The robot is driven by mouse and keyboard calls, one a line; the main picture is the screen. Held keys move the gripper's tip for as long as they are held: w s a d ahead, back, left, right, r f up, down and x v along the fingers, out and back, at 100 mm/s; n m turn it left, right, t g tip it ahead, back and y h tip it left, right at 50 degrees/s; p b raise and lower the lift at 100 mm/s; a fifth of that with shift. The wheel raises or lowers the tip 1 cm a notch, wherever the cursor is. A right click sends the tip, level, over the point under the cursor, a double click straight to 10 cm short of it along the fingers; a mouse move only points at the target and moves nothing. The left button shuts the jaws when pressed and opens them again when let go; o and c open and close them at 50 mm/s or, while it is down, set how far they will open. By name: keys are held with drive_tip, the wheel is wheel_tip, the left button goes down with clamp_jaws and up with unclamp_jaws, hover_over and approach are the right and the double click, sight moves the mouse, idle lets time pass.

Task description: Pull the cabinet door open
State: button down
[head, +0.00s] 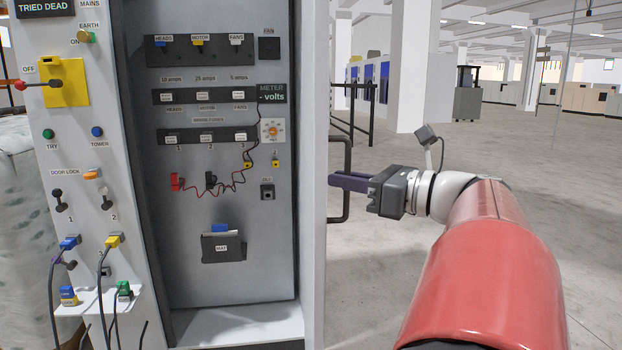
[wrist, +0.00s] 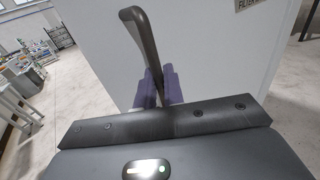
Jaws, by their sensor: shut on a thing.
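The cabinet door (head: 313,150) stands swung out, seen nearly edge-on at the right of the open cabinet (head: 215,270). Its outer face fills much of the wrist view (wrist: 215,60). A dark bar handle (head: 347,200) sticks out from the door's right side; it also rises between my fingers in the wrist view (wrist: 143,45). My gripper (head: 335,180) comes from the right, its purple fingers (wrist: 161,82) shut around the handle. The finger tips are partly hidden by the handle.
Inside the cabinet are switches, a meter, red leads and a MAP holder (head: 222,247). A control panel (head: 75,150) with levers and plugged cables stands at the left. Open concrete floor (head: 380,280) lies right of the door, with a railing (head: 362,115) and pillar (head: 410,65) farther back.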

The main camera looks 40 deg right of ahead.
drive_tip(key=shift+r, duration=0.1)
idle(0.3)
drive_tip(key=c, duration=1.6)
unclamp_jaws()
drive_tip(key=shift+d, duration=0.1)
drive_tip(key=v, duration=0.7)
drive_tip(key=shift+s+d, duration=0.1)
drive_tip(key=shift+s, duration=0.25)
